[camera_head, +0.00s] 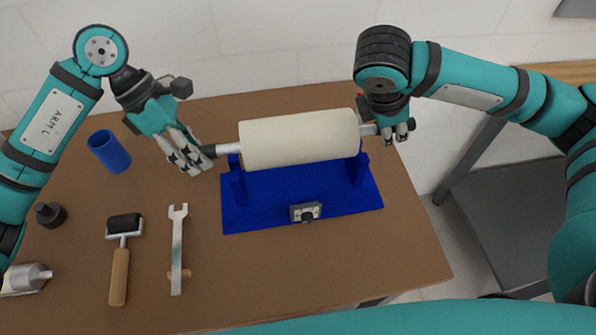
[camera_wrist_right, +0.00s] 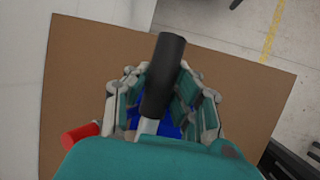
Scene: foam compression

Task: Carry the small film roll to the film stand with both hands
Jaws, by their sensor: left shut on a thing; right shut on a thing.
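The cream film roll (camera_head: 300,138) lies level across the blue film stand (camera_head: 290,197), with its metal shaft along the two uprights. I cannot tell whether the shaft rests in the uprights or is just above them. My left gripper (camera_head: 199,157) is shut on the roll's left shaft end, by its dark tip. My right gripper (camera_head: 395,131) is shut on the right shaft end. In the right wrist view the black shaft end (camera_wrist_right: 163,75) shows between the fingers of that gripper, with blue of the stand below. The fingers partly hide both shaft ends.
A blue cup (camera_head: 108,151), a dark round part (camera_head: 50,214), a hand roller (camera_head: 123,226), a wrench (camera_head: 177,245) and a silver cylinder (camera_head: 22,279) lie left on the brown table (camera_head: 410,250). A small grey device (camera_head: 305,211) sits at the stand's front. The table's right front is clear.

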